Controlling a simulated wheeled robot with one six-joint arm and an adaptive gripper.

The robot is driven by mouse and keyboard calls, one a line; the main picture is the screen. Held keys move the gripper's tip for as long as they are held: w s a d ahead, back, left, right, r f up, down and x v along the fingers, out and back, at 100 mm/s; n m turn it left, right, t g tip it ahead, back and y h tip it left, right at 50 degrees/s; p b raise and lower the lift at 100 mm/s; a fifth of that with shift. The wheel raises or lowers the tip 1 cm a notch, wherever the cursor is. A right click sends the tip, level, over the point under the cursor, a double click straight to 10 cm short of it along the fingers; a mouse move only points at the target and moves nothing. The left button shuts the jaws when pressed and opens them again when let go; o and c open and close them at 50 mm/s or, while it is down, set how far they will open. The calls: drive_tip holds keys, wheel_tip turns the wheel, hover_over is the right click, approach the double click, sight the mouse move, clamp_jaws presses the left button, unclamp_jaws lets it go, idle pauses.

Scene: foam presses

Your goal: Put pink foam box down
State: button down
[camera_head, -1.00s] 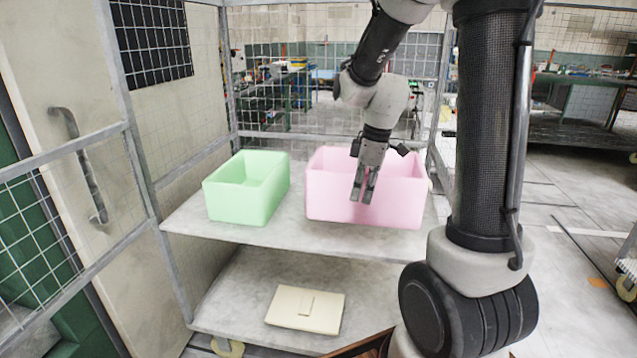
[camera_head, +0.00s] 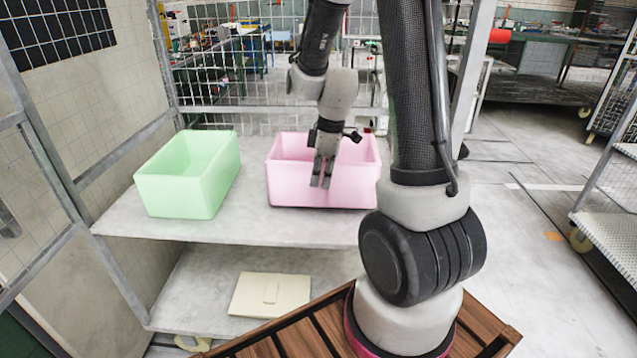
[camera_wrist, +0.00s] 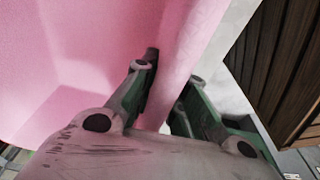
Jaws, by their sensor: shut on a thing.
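The pink foam box (camera_head: 290,182) is an open-topped bin on the upper shelf (camera_head: 240,228) of the metal rack. My gripper (camera_head: 321,183) points down at the box's front wall. In the wrist view my gripper (camera_wrist: 165,105) has one finger on each side of the pink wall (camera_wrist: 205,35), shut on it. The inside of the box (camera_wrist: 70,50) fills the left of that view and looks empty. The box looks level and on or very close to the shelf; a small gap below it cannot be ruled out.
A green foam box (camera_head: 185,185) stands left of the pink one, with bare shelf between them. A flat cream panel (camera_head: 270,294) lies on the lower shelf. Rack posts and mesh (camera_head: 255,75) enclose the sides and back. My brown slatted deck (camera_head: 300,335) is in front.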

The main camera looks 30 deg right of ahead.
wheel_tip(320, 180, down, 2)
drive_tip(key=shift+f, duration=0.1)
drive_tip(key=c, duration=1.5)
unclamp_jaws()
drive_tip(key=shift+o, duration=0.2)
